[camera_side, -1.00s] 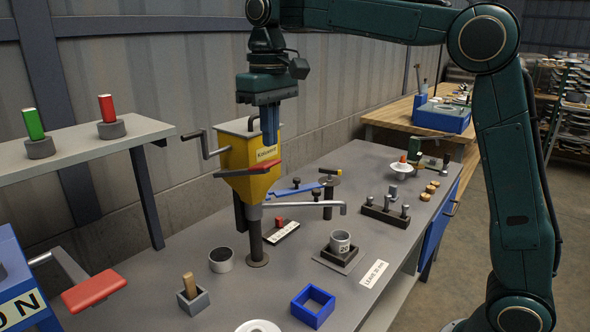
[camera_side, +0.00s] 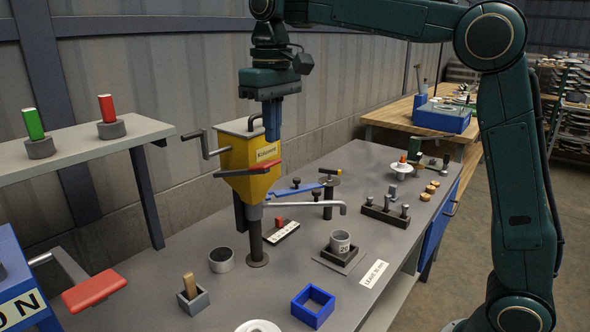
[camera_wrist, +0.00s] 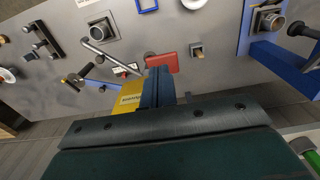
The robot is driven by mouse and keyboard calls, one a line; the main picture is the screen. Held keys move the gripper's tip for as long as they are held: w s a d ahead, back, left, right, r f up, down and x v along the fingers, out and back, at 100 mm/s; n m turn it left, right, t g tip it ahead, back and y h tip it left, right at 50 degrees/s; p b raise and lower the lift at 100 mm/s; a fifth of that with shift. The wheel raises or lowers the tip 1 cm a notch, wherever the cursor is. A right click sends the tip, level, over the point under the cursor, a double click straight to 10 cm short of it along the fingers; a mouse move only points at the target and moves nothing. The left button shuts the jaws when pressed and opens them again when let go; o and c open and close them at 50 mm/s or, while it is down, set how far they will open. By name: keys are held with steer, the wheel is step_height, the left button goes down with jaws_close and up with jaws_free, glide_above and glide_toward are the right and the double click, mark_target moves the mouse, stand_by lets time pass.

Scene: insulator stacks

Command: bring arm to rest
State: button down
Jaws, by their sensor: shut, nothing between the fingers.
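My gripper (camera_side: 271,120) hangs from my dark green arm, above and just behind the yellow hopper (camera_side: 240,160) in the side view. Its blue fingers point down, are shut together and hold nothing. In the wrist view the shut fingers (camera_wrist: 158,88) show at the middle, with part of the yellow hopper (camera_wrist: 128,98) beside them on the left. The hopper stands on a post on the grey bench and carries a red lever (camera_side: 247,170). Whether the fingers clear the hopper's rim in depth is hard to tell.
Open air surrounds my gripper above the bench.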

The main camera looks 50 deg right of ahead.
steer(key=s+d+f+t, duration=0.1)
steer(key=s+d+t, duration=0.2)
steer(key=s, duration=1.1)
steer(key=s+d+f+t, duration=0.1)
steer(key=s+f+t, duration=0.1)
steer(key=s+f, duration=0.7)
steer(key=s, duration=0.2)
steer(key=shift+s+d+f, duration=0.2)
steer(key=shift+s+f, duration=0.05)
steer(key=shift+s, duration=0.05)
